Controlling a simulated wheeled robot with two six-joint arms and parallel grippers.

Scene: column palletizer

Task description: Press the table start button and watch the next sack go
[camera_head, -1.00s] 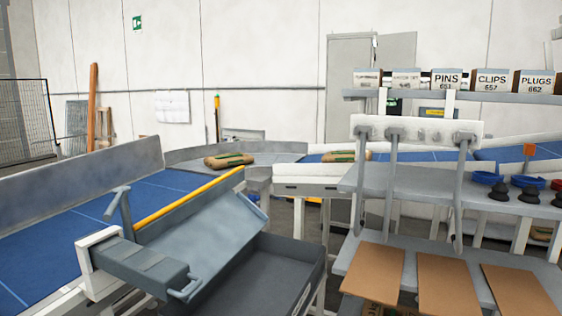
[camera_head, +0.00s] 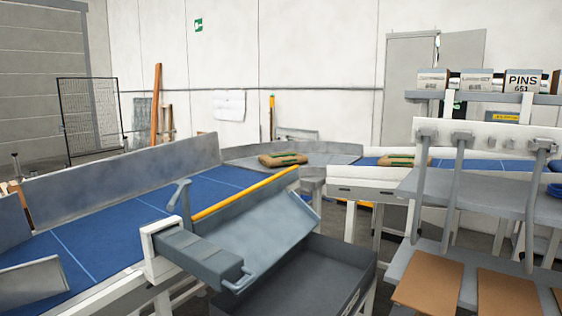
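A brown sack with a green band (camera_head: 283,159) lies flat on the grey curved section of the conveyor, near the middle of the view. A second, similar sack (camera_head: 403,160) lies on the blue belt to its right, partly hidden behind the white frame. The blue belt table (camera_head: 120,230) runs along the left with grey side walls. I cannot make out a start button. Neither of my grippers shows in this view.
A grey chute with a yellow edge bar (camera_head: 245,192) and a grey box with a handle (camera_head: 200,257) stand at the belt's near side. A dark bin (camera_head: 320,265) is below. A shelf rack (camera_head: 500,190) with brown boards fills the right. A mesh fence (camera_head: 90,115) stands back left.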

